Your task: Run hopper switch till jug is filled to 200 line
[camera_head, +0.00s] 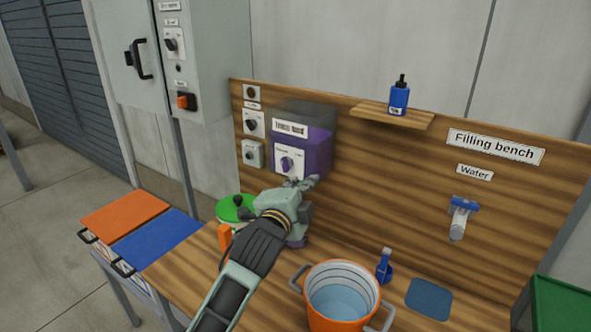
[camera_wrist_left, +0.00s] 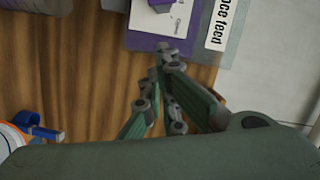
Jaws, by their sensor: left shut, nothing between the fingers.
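The purple hopper box (camera_head: 305,148) with a dark top is mounted on the wooden back board. Its label seems to end in "feed" in the left wrist view. Its switch (camera_head: 286,163) is a purple knob on a white plate, also in the wrist view (camera_wrist_left: 160,4). My left gripper (camera_head: 312,181) is shut and empty, fingertips just below the switch plate and apparently apart from it. It also shows in the wrist view (camera_wrist_left: 167,48). My right gripper is out of view.
An orange bucket (camera_head: 343,316) with inner lines holds pale liquid. A green-lidded pot (camera_head: 236,208) is left of my arm. A water tap (camera_head: 460,218) is at right.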

